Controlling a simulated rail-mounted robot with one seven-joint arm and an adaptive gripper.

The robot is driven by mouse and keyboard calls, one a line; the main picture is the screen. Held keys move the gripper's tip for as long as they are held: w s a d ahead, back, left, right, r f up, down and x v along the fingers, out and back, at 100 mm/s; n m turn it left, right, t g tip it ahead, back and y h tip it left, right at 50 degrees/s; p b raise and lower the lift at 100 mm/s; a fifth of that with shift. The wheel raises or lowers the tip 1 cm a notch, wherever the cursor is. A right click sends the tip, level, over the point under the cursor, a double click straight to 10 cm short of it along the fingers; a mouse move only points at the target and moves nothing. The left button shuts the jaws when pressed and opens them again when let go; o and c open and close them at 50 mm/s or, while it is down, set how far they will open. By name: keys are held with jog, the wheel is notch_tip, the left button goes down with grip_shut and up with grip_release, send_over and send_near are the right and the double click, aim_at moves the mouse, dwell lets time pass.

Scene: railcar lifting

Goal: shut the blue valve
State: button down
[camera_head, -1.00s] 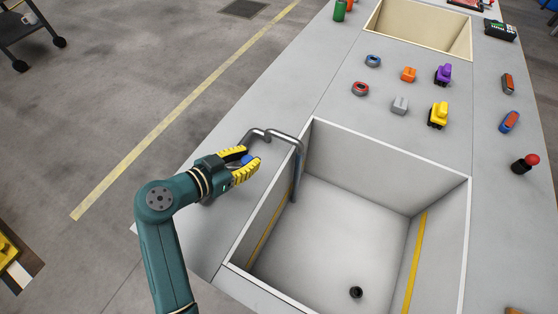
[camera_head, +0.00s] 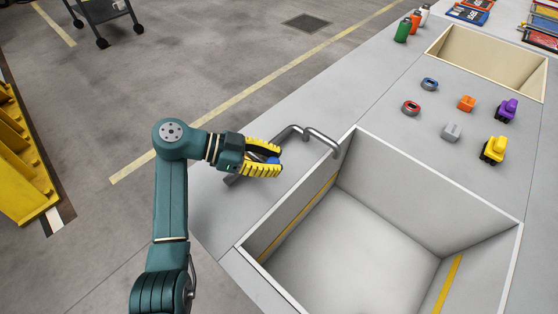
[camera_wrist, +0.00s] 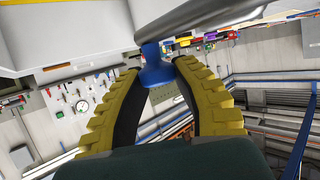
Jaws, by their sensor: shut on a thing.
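The blue valve (camera_head: 273,160) is a small blue handle on a grey bent pipe (camera_head: 290,131) beside the basin's left wall. My gripper (camera_head: 279,158), with yellow ribbed fingers, reaches it from the left and is shut on it. In the wrist view, the blue valve (camera_wrist: 155,72) sits between the two fingertips (camera_wrist: 157,67), below the grey pipe. The fingers hide part of the handle in the head view.
A deep open basin (camera_head: 436,172) lies right of the pipe. A beige bin (camera_head: 433,50), toy vehicles such as a yellow one (camera_head: 493,150), and two rings stand beyond it. Open floor (camera_head: 250,50) lies left of the bench.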

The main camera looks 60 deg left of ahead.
jog(key=shift+f, duration=0.35)
jog(key=c, duration=0.9)
grip_release()
jog(key=shift+s, duration=0.2)
jog(key=shift+o, duration=0.5)
jog(key=shift+w+r, duration=0.1)
jog(key=shift+r, duration=0.1)
jog(key=v, duration=1.2)
